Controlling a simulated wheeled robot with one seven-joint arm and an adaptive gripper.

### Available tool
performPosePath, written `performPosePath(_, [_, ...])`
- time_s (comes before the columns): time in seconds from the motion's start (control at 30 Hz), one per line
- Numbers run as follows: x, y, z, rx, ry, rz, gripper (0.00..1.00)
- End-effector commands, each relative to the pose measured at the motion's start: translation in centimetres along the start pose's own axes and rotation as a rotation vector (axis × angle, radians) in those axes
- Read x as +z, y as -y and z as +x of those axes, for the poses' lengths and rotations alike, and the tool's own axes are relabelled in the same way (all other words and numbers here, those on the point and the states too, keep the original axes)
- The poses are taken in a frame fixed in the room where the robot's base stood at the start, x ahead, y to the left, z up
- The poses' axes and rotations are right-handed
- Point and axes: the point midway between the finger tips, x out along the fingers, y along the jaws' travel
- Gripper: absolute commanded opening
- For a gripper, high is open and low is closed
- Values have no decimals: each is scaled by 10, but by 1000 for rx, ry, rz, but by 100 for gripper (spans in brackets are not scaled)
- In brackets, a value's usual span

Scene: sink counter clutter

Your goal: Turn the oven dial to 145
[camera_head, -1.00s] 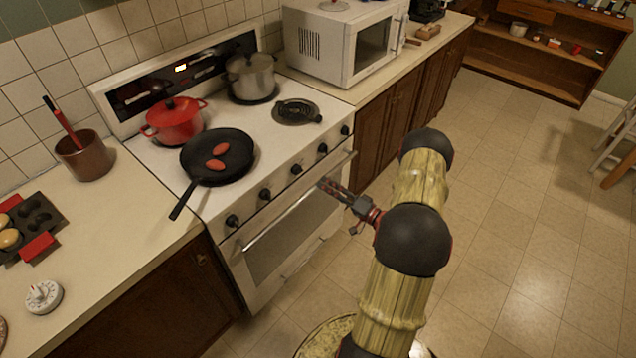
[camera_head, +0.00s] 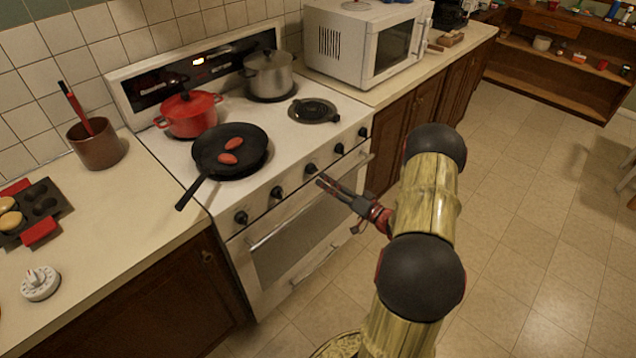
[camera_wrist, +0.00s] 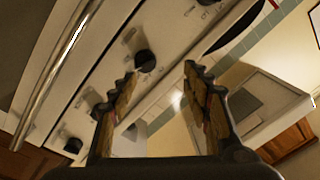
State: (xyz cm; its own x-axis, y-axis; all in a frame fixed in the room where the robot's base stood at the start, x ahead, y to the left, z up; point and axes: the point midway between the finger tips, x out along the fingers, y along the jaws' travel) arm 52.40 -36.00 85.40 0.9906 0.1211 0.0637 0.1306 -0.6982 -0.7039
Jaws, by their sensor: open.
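The white oven (camera_head: 290,235) has a row of several black dials along its front panel. The middle dial (camera_head: 310,169) is just beyond my gripper tips in the head view. My gripper (camera_head: 321,182) is open and empty in front of the panel, below and right of that dial. In the wrist view, a black dial (camera_wrist: 145,60) shows ahead, between the lines of my open fingers (camera_wrist: 160,75), with a gap to them. Another dial (camera_wrist: 73,145) shows at lower left. The dial markings are too small to read.
The oven door handle (camera_head: 285,222) runs below the dials. On the stove are a black pan (camera_head: 228,160) with two red items, a red pot (camera_head: 190,115) and a steel pot (camera_head: 269,75). A microwave (camera_head: 365,45) stands to the right. The floor in front is clear.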

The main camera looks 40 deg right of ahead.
Motion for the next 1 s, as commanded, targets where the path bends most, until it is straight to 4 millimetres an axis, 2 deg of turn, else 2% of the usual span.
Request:
performPosePath(0.2, [2, -2, -1, 90, -17, -361, 48])
performPosePath(0.4, [4, -12, -5, 139, -3, -582, 48])
performPosePath(0.63, [4, -15, 8, 138, 3, -635, 48])
performPosePath(1.0, [3, -22, 60, 138, 3, -632, 48])
